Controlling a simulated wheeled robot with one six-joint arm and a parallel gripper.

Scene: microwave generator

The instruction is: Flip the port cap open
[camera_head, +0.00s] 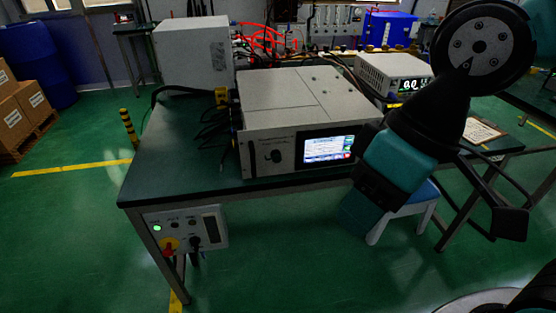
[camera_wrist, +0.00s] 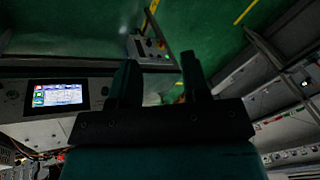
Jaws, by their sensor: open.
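The grey generator (camera_head: 290,105) stands on the dark table with its lit screen (camera_head: 328,149) facing front. A small dark oval piece (camera_head: 276,156) sits on the front panel left of the screen. It may be the port cap, but it is too small to tell whether it is shut. My gripper (camera_head: 354,214) hangs in front of the table's front edge, below and right of the screen, apart from the generator. In the wrist view my gripper (camera_wrist: 158,60) has its two fingers spread with nothing between them.
A control box (camera_head: 186,230) with a red and yellow switch hangs under the table's left front. A white meter (camera_head: 394,75) and a white cabinet (camera_head: 193,53) stand behind. A blue-topped stool (camera_head: 410,200) is behind my arm.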

